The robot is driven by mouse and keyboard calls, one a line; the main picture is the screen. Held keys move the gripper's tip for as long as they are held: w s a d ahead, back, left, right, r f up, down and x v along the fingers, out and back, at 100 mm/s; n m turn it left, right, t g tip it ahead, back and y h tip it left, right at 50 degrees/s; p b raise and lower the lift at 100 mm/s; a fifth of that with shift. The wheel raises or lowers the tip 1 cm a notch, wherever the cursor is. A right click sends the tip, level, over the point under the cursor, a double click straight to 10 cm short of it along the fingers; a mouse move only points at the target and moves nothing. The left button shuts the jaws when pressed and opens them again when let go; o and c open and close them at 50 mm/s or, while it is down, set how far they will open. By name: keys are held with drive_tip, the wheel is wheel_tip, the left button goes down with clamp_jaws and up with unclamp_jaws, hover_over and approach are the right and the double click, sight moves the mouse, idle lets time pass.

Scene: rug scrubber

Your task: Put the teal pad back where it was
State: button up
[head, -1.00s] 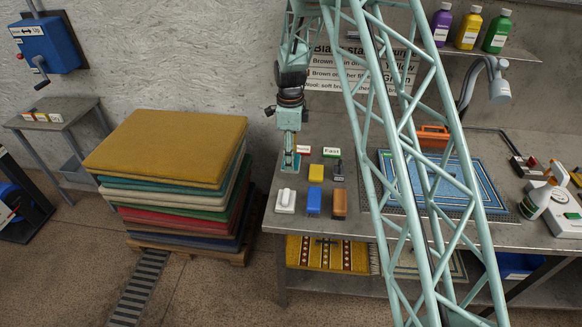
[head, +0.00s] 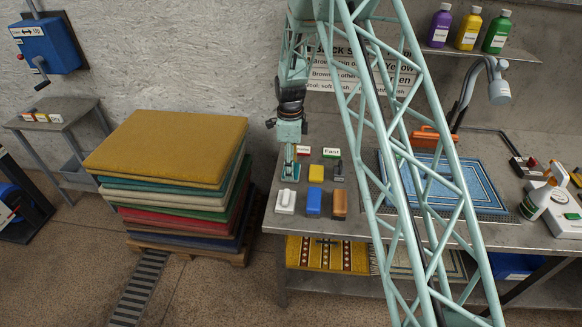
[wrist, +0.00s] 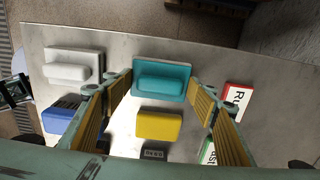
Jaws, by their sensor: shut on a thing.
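The teal pad (wrist: 162,78) has a raised grip block on a flat base and lies between my gripper's two fingers in the wrist view. My gripper (wrist: 160,92) is shut on it. In the head view my gripper (head: 289,177) points down at the bench's left end, left of the yellow pad (head: 316,173), and mostly hides the teal pad. The teal pad is at or close to the bench top; I cannot tell whether it touches. The white pad (head: 286,201) stands in front of my gripper.
A blue pad (head: 313,202), a brown pad (head: 339,203) and a dark item (head: 338,171) stand close by on the bench (head: 352,227). Small signs (head: 331,153) stand behind. A stack of mats (head: 165,150) is left of the bench; a blue rug (head: 465,180) lies right.

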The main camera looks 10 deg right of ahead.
drive_tip(key=shift+f, duration=0.3)
drive_tip(key=o, duration=0.8)
drive_tip(key=shift+r, duration=0.2)
wheel_tip(320, 180, up, 12)
drive_tip(key=shift+a+f, duration=0.1)
idle(0.6)
idle(0.8)
